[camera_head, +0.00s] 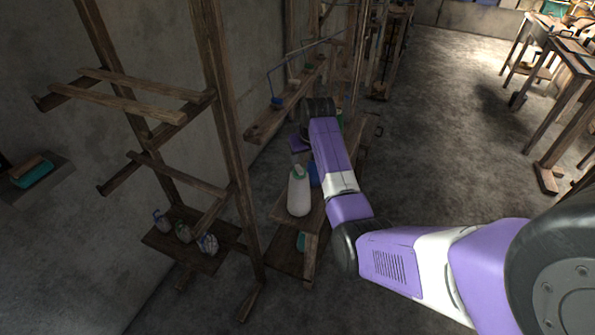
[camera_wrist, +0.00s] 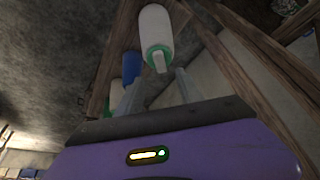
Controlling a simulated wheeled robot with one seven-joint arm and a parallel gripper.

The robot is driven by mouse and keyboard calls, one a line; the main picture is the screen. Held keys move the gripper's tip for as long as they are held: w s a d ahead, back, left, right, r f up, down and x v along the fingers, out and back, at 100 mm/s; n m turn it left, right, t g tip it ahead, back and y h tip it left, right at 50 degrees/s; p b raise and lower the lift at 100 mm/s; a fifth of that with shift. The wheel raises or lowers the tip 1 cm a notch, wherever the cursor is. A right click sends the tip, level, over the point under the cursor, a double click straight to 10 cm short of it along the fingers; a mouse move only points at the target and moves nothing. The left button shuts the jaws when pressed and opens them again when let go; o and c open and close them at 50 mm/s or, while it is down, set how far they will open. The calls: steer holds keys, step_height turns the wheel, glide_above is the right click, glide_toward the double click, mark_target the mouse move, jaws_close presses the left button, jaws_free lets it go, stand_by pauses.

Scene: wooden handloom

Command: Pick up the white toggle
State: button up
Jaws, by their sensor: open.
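The white item that best fits the white toggle is a bottle-like body with a green collar and a pale tip. In the head view this white toggle (camera_head: 299,196) stands upright on a low wooden shelf. In the wrist view it (camera_wrist: 156,30) lies just past the fingertips, with its green collar and tip toward me. My gripper (camera_wrist: 159,80) is open, with nothing between its fingers.
A blue item (camera_wrist: 131,66) stands close beside the toggle. A wooden rack (camera_head: 225,110) with posts and crossbars stands to the left. A wooden beam (camera_wrist: 245,35) runs near my gripper.

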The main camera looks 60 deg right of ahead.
mark_target(299, 168)
steer(key=shift+p+x, duration=0.5)
steer(key=shift+x, duration=2.8)
steer(key=shift+a+f, duration=0.1)
